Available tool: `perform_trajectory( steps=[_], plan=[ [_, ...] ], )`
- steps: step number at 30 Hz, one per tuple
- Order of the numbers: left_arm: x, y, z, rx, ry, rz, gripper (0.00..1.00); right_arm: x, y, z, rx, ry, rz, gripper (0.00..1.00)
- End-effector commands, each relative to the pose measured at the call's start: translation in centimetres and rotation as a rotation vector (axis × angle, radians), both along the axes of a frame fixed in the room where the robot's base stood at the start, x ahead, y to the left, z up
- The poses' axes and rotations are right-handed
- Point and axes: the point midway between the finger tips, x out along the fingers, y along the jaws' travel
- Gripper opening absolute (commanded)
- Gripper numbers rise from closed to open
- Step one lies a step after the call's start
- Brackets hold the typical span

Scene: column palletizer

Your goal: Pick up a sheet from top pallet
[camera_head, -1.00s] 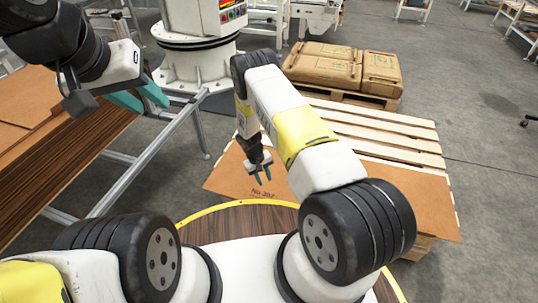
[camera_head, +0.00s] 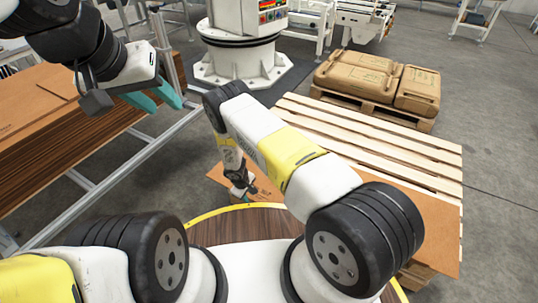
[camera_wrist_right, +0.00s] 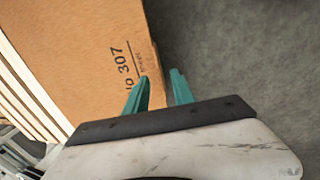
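A brown cardboard sheet (camera_head: 432,222) lies on top of a pallet in front of me, partly hidden by my right arm. Its printed number and one edge show in the right wrist view (camera_wrist_right: 95,50). Light wooden slats (camera_head: 375,135) of a pallet lie over its far part. My right gripper (camera_head: 248,192) is low at the sheet's left part. In the right wrist view its teal fingers (camera_wrist_right: 160,90) are apart, with the sheet's edge between them; I cannot tell whether they touch it. My left gripper (camera_head: 155,95) is raised at the upper left, fingers apart and empty.
A stack of brown boards (camera_head: 60,145) on a metal frame (camera_head: 120,165) stands at the left. A white machine base (camera_head: 240,65) is at the back. Brown sacks (camera_head: 375,75) lie on a pallet at the back right. The floor at the right is clear.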

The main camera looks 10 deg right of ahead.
Motion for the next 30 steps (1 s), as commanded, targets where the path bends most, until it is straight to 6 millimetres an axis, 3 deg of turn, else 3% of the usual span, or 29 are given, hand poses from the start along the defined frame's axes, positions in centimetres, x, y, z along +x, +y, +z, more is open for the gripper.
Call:
perform_trajectory(
  steps=[6, 15, 20, 30],
  plan=[
    [0.0, 0.0, 0.0, 0.0, 0.0, 0.0, 0.36, 0.3, -0.6, -3.0, 0.0, 0.0, -0.003, 0.3],
    [0.0, 0.0, 0.0, 0.0, 0.0, 0.0, 0.36, 0.4, -0.6, -3.4, 0.0, 0.0, -0.002, 0.3],
    [0.0, 0.0, 0.0, 0.0, 0.0, 0.0, 0.36, 0.4, -0.6, -3.4, 0.0, 0.0, -0.002, 0.0],
    [0.0, 0.0, 0.0, 0.0, 0.0, 0.0, 0.36, 0.4, -0.6, -3.4, 0.0, 0.0, -0.002, 0.0]
  ],
)
